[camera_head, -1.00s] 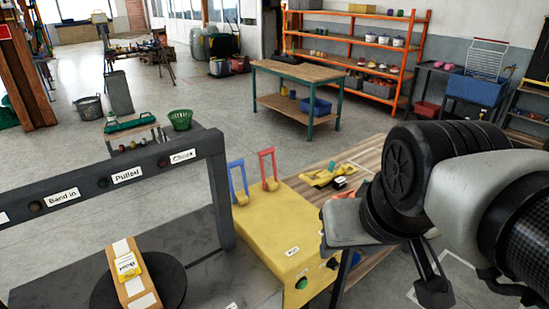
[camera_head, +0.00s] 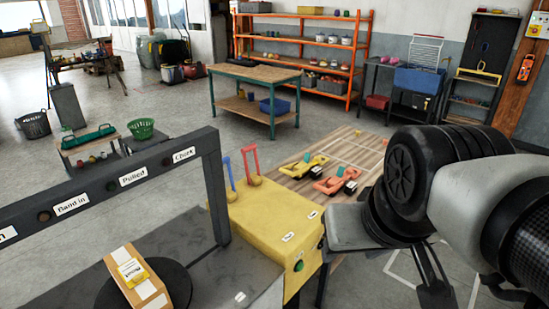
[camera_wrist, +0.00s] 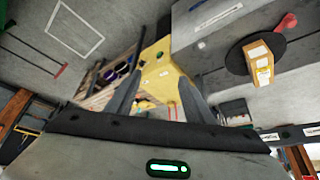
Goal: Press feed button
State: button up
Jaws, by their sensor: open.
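A yellow box (camera_head: 268,225) stands right of centre in the head view, with a green button (camera_head: 299,266) on its front face. Small white labels on the box are too small to read, so I cannot tell which one says feed. The box also shows in the wrist view (camera_wrist: 157,60), beyond my fingers. My gripper (camera_wrist: 158,78) is open and empty, its two dark fingers spread apart. In the head view my arm is at the right, and the gripper there is partly hidden. A green spot (camera_wrist: 145,104) shows between the fingers in the wrist view.
A taped carton (camera_head: 137,279) lies on a black disc (camera_head: 178,285). Yellow and orange tools lie on a wooden bench (camera_head: 350,150) behind. Open floor lies beyond.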

grip_shut()
dwell(1.5)
